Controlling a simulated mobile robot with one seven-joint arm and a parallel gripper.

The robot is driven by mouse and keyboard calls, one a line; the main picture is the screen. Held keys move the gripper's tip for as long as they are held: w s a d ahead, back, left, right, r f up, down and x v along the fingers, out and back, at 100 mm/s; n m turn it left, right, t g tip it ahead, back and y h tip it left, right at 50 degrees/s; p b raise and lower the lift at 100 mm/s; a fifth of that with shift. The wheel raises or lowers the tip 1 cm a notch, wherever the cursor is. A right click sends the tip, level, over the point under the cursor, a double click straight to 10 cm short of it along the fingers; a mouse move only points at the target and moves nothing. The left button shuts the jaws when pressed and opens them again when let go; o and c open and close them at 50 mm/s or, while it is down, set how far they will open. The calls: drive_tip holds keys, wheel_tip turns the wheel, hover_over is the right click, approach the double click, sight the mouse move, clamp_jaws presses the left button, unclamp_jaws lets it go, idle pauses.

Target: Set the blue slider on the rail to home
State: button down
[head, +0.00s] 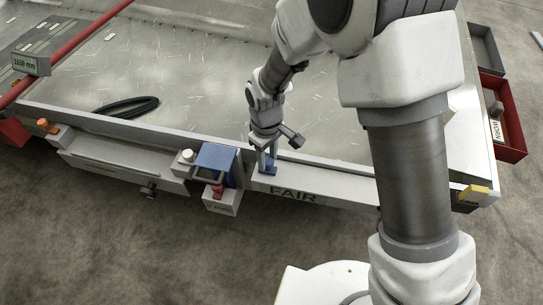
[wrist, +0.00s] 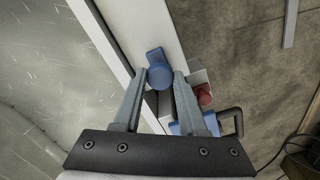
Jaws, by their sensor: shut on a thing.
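The blue slider (head: 268,170) sits near the left end of the pale rail (head: 335,186), whose front face reads "FAIR". In the wrist view the slider's round blue knob (wrist: 160,76) lies between my fingertips, with a flat blue part just beyond it. My gripper (head: 264,158) points down at the slider and is shut on its knob. In the wrist view my gripper (wrist: 160,80) has one finger on each side of the knob. My arm covers part of the rail's right portion in the head view. I see no readable home mark.
A blue box with a handle (head: 214,160) and a red part (head: 217,190) stand just left of the rail. A yellow block (head: 474,192) is at the right end. A dark cable coil (head: 128,107) lies on the metal plate. A red tray (head: 505,120) is at right.

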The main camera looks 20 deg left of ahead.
drive_tip(key=shift+a, duration=0.35)
drive_tip(key=c, duration=0.7)
unclamp_jaws()
drive_tip(key=shift+o, duration=1.2)
drive_tip(key=shift+d, duration=0.1)
wheel_tip(320, 180, up, 18)
drive_tip(key=p, duration=0.5)
drive_tip(key=shift+f, duration=0.25)
